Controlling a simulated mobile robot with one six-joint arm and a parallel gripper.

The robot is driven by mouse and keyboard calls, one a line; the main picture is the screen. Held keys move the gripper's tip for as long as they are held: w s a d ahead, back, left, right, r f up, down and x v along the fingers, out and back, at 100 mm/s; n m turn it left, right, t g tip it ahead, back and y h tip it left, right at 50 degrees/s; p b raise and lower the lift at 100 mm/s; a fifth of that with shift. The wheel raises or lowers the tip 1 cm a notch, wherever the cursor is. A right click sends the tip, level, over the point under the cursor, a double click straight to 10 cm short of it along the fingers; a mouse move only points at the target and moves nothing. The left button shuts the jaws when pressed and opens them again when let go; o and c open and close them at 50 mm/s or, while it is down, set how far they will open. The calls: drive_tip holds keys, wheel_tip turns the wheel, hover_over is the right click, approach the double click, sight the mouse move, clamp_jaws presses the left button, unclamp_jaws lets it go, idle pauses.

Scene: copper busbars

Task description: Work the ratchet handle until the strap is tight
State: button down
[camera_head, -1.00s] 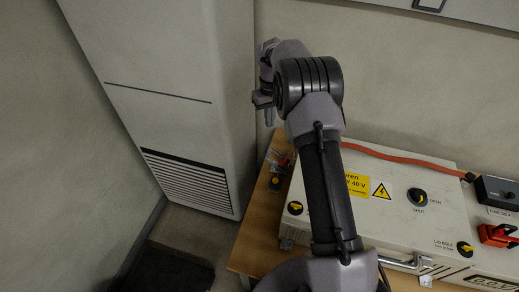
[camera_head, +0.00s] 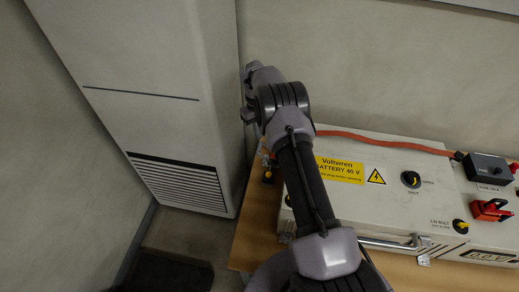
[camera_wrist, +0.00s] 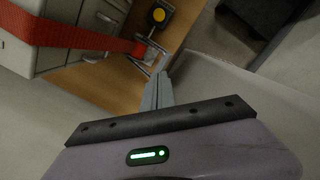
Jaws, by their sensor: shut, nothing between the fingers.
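The red woven strap (camera_wrist: 70,34) runs across the upper left of the wrist view to a metal ratchet (camera_wrist: 148,52) at the table's end. The ratchet's metal frame and handle are small in view, so I cannot tell the handle's angle. In the head view my arm partly hides the ratchet area. My gripper (camera_wrist: 157,92) is shut and empty. Its fingertips point toward the ratchet and overlap its lower edge in the wrist view; I cannot tell whether they touch. In the head view my gripper (camera_head: 246,116) is beside the tall cabinet.
A white battery box (camera_head: 385,200) with a yellow label (camera_head: 340,170) and knobs stands on the wooden table (camera_head: 262,222). A tall vented cabinet (camera_head: 150,80) stands close left. A black knob with a yellow top (camera_wrist: 158,16) is near the ratchet.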

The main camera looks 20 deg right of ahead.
sight(260, 147)
drive_tip(key=shift+s+f+b, duration=0.15)
drive_tip(key=shift+f+b, duration=0.3)
drive_tip(key=shift+f, duration=0.9)
drive_tip(key=shift+s+f+b, duration=0.15)
drive_tip(key=shift+f+b, duration=0.3)
drive_tip(key=shift+f, duration=0.9)
